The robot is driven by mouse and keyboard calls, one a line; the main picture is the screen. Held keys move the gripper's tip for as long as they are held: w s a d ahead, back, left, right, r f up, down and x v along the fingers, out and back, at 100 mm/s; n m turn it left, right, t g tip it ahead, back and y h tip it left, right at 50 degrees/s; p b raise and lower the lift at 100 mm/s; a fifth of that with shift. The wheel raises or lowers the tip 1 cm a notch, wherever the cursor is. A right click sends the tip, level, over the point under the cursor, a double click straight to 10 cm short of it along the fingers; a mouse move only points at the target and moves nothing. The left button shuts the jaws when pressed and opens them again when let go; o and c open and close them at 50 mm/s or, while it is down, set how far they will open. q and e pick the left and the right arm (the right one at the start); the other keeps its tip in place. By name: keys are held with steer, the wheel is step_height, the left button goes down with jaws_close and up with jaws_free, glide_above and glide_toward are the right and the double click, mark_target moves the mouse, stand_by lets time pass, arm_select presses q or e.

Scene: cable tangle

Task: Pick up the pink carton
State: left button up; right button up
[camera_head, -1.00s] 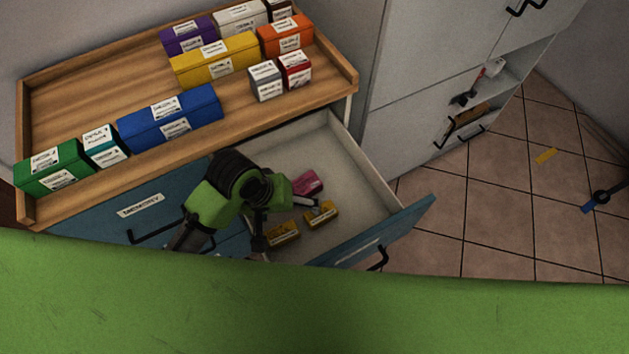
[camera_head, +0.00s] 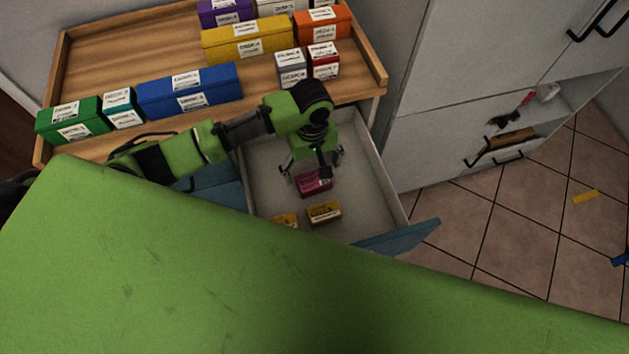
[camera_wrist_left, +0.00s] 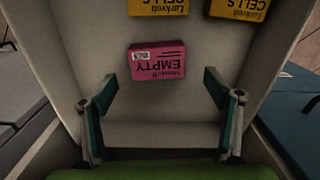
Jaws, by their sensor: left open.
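The pink carton (camera_head: 316,182) lies in the open drawer, toward its back part. In the left wrist view the pink carton (camera_wrist_left: 156,60) lies flat, with a label reading "EMPTY", ahead of and between the spread fingers. My left gripper (camera_head: 314,170) points down into the drawer just above the carton. In the left wrist view the left gripper (camera_wrist_left: 162,110) is open, with nothing between its fingers. My right gripper is not in view.
Two yellow cartons (camera_head: 324,212) (camera_wrist_left: 158,6) lie nearer the drawer front. The drawer's light walls (camera_head: 382,178) surround them. A wooden-rimmed top (camera_head: 120,60) with several coloured boxes stands behind. A grey cabinet (camera_head: 440,120) is at right.

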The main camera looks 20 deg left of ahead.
mark_target(314, 179)
arm_select(q)
steer(key=f, duration=0.6)
steer(key=shift+d+f, duration=0.2)
steer(key=shift+f, duration=0.05)
steer(key=c, duration=0.9)
